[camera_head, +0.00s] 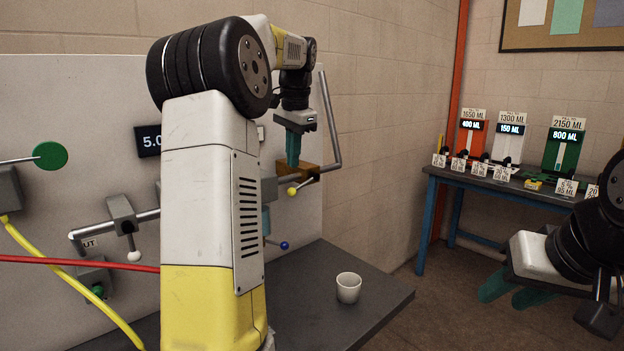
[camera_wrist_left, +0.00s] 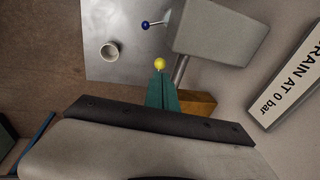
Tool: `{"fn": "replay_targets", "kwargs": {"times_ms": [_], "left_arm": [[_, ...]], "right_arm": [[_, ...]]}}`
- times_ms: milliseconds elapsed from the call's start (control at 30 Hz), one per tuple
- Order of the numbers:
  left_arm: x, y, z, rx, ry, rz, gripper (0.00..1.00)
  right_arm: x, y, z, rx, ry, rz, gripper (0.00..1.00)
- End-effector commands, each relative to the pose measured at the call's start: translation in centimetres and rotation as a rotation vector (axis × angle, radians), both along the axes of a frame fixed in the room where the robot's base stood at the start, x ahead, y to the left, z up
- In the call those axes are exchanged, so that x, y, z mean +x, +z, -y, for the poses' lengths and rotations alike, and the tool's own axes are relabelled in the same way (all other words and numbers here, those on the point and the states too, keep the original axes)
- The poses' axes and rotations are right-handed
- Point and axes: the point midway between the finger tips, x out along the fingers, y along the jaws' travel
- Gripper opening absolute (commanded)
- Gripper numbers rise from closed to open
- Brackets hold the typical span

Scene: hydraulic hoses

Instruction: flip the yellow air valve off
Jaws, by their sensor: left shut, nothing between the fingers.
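The yellow air valve has a yellow ball knob (camera_head: 292,191) on a short metal lever. The lever sticks out to the left from a brass block (camera_head: 311,172) on the wall panel's pipe. My left gripper (camera_head: 292,164) points down with its teal fingers closed together and empty, just above the yellow knob. In the left wrist view the fingertips (camera_wrist_left: 162,76) appear right beside the yellow knob (camera_wrist_left: 160,64); I cannot tell if they touch. The brass block (camera_wrist_left: 197,102) shows to the right of the fingers. My right gripper (camera_head: 512,293) is empty, its teal fingers apart, at the lower right.
A blue-knobbed lever (camera_head: 284,245) sits below the yellow one. A white cup (camera_head: 348,287) stands on the grey bench (camera_head: 375,300). A bent pipe (camera_head: 330,125) rises beside the valve. My left arm hides part of the panel. A blue-legged table (camera_head: 432,171) with displays stands at the right.

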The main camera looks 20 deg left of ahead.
Motion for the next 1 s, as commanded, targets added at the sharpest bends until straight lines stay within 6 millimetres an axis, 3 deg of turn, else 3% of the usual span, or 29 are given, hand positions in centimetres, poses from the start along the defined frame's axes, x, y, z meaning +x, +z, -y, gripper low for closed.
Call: {"fn": "replay_targets", "kwargs": {"times_ms": [200,400,1000], "left_arm": [[0.6,-4.1,-0.6,0.000,0.002,-0.002,0.00],[1.0,-6.0,-0.8,0.000,0.001,0.000,0.00],[1.1,-6.5,-0.8,0.000,0.001,0.000,0.00]], "right_arm": [[0.0,0.0,0.0,0.000,0.000,0.000,0.36],[0.0,0.0,0.0,0.000,0.000,0.000,0.36],[0.0,0.0,0.0,0.000,0.000,0.000,0.36]]}}
